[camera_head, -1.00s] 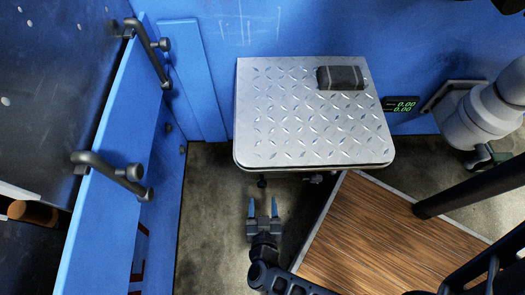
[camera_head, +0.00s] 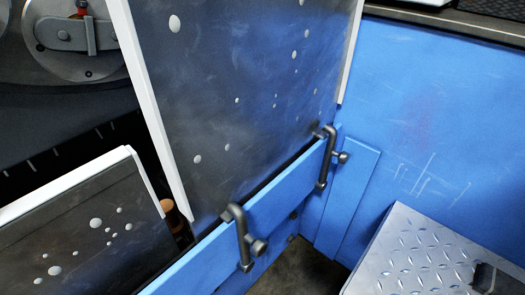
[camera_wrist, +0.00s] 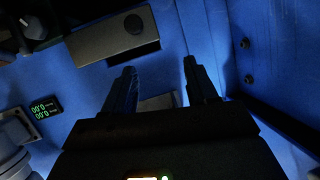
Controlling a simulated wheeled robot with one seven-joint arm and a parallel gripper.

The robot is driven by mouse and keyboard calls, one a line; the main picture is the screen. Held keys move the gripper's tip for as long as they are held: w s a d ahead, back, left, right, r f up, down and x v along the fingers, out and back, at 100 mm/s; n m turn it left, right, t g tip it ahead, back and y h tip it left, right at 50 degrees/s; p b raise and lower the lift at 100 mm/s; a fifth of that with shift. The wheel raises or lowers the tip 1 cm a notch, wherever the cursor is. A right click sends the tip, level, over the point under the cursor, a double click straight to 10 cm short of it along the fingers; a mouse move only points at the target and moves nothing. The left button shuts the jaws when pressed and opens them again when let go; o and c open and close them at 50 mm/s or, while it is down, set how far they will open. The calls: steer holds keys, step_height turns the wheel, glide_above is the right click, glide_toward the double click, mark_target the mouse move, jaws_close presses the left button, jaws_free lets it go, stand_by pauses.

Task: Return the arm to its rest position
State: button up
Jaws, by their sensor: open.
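My gripper (camera_wrist: 160,66) shows only in the wrist view. Its two dark fingers stand apart, with nothing held between them. A small grey surface shows low between the fingers, and I cannot tell what it belongs to. Past the fingertips is the blue machine wall (camera_wrist: 175,30). My arm and gripper are out of the head view, so the arm's overall pose is hidden.
In the head view, dark spotted panels (camera_head: 250,70) and a blue rail with handles (camera_head: 240,235) fill the left and middle. A tread plate (camera_head: 420,245) is at lower right. The wrist view shows a dark box (camera_wrist: 112,38) and a green display (camera_wrist: 45,108).

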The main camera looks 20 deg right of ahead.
steer(key=s+d+r+n+t+y, duration=0.2)
steer(key=s+r+n+y, duration=0.15)
steer(key=r, duration=0.85)
steer(key=s+d+r+n+t+y, duration=0.1)
steer(key=s+d+r+n+y, duration=0.2)
steer(key=r, duration=0.9)
steer(key=s+d+r+n+t+y, duration=0.15)
steer(key=s+r+n+y, duration=0.3)
steer(key=r, duration=0.75)
step_height(320, 180, up, 28)
steer(key=a+p, duration=0.1)
steer(key=p, duration=2.8)
steer(key=shift+s+t+h, duration=0.2)
steer(key=shift+t+h, duration=0.15)
steer(key=shift+h, duration=0.05)
